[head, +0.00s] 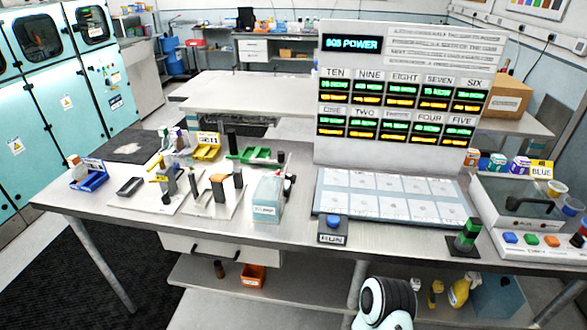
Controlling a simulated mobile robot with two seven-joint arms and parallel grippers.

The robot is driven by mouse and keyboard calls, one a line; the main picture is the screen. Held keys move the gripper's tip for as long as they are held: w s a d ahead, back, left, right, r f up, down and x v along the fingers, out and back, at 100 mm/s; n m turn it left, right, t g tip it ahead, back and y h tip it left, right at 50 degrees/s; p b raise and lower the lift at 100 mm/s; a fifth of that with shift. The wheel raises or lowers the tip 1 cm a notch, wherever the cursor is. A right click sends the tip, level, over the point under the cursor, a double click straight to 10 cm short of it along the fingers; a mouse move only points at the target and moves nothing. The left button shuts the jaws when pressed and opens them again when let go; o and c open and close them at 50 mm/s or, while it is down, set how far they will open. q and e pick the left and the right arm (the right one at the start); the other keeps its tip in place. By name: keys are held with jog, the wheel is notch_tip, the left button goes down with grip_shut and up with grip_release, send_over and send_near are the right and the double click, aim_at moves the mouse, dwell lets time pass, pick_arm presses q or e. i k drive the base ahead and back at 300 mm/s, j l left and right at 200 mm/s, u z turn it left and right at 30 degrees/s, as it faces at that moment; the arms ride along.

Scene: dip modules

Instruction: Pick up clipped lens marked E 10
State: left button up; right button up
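I cannot make out a clipped lens marked E 10; the small labels on the bench are too small to read surely. Small parts stand at the left of the bench (290,228), among a blue bin (93,178), a yellow bin (206,152) and a green tray (256,155). Upright dark and orange-topped pieces (218,187) stand on a pale board there. Neither gripper shows in the head view. A white and black rounded part at the bottom edge looks like a piece of my own arm.
A tall display panel (398,143) stands behind a sloped board with pale tiles (392,196). A blue RUN button box (333,229) sits before it. A pale blue-and-white box (267,197) stands mid-bench.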

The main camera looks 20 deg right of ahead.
aim_at(79, 172)
jog(key=l, duration=0.4)
jog(key=i+l, duration=0.15)
jog(key=l, duration=0.7)
jog(key=i+j, duration=0.15)
jog(key=j, duration=0.25)
jog(key=i+j, duration=0.1)
jog(key=j, duration=0.3)
jog(key=i+j, duration=0.15)
jog(key=j, duration=0.3)
jog(key=i+j, duration=0.1)
jog(key=j, duration=0.3)
jog(key=i+j, duration=0.15)
jog(key=j, duration=0.25)
jog(key=i+j, duration=0.1)
jog(key=j, duration=0.3)
jog(key=i+j, duration=0.15)
jog(key=j, duration=0.3)
jog(key=i+j, duration=0.15)
jog(key=j, duration=0.25)
